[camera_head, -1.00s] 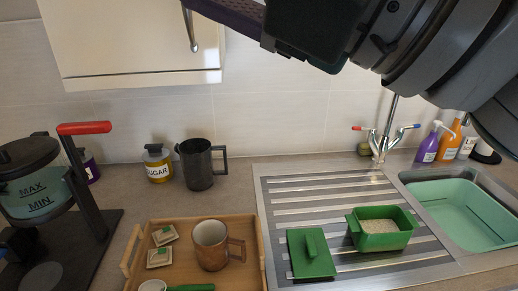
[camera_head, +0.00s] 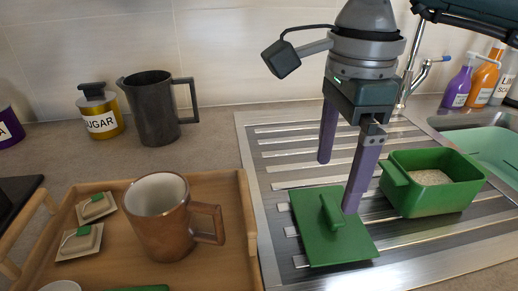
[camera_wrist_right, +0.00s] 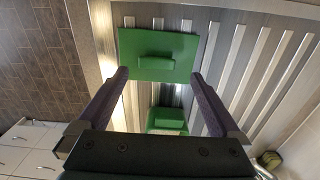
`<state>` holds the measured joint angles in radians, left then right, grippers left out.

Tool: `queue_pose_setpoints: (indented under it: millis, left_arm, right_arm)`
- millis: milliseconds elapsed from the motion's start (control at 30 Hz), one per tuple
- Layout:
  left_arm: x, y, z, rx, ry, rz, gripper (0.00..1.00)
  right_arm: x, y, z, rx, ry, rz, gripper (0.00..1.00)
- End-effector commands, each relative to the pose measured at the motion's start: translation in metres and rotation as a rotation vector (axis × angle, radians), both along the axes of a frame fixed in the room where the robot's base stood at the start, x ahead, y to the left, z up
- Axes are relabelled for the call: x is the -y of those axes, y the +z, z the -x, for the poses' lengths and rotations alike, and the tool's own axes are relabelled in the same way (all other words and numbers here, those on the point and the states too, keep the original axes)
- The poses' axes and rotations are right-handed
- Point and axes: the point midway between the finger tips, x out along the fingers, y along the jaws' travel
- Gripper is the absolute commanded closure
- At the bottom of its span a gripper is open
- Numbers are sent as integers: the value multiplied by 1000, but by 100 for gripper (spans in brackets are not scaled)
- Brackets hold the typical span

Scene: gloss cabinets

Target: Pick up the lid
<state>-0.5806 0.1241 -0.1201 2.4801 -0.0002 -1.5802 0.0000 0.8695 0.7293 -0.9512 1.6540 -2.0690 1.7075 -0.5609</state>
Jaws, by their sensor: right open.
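The lid (camera_head: 345,244) is a flat green rectangle with a raised bar handle, lying on the ribbed metal drainboard. It also shows in the right wrist view (camera_wrist_right: 183,50), beyond the fingertips. My right gripper (camera_head: 337,187) is open, pointing down, with its two purple fingers apart. The nearer fingertip appears right beside the lid's handle in the head view; I cannot tell whether it touches. Nothing is between the fingers. The wrist view also shows the right gripper (camera_wrist_right: 160,76) open. My left gripper is not in view.
An open green box (camera_head: 430,200) with pale grains stands right of the lid. A wooden tray (camera_head: 215,260) with a brown mug (camera_head: 160,225) lies to the left. A dark pitcher (camera_head: 152,110) and sugar jar (camera_head: 100,112) stand behind. The tap (camera_head: 412,80) is behind the gripper.

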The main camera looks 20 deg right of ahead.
Motion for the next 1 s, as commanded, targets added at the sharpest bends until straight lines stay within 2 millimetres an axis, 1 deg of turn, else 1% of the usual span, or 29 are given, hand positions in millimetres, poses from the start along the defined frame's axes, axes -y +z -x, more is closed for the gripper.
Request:
queue_pose_setpoints:
  millis: [167,267,333,400,500,700,1000]
  left_arm:
    - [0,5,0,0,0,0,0]
    - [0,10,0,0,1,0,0]
    - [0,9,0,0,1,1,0]
    - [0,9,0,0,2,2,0]
    - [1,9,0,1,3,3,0]
    - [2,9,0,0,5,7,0]
    - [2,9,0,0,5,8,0]
  right_arm:
    - [1,-17,4,-4,0,-1,0]
    - [2,-33,8,-6,-1,-2,0]
    - [2,-45,8,-4,1,-3,0]
    - [2,-53,7,-2,0,-4,0]
    - [2,-57,7,0,1,-3,0]
    - [2,-58,7,1,2,-3,1]
    - [2,-57,7,1,1,-3,35]
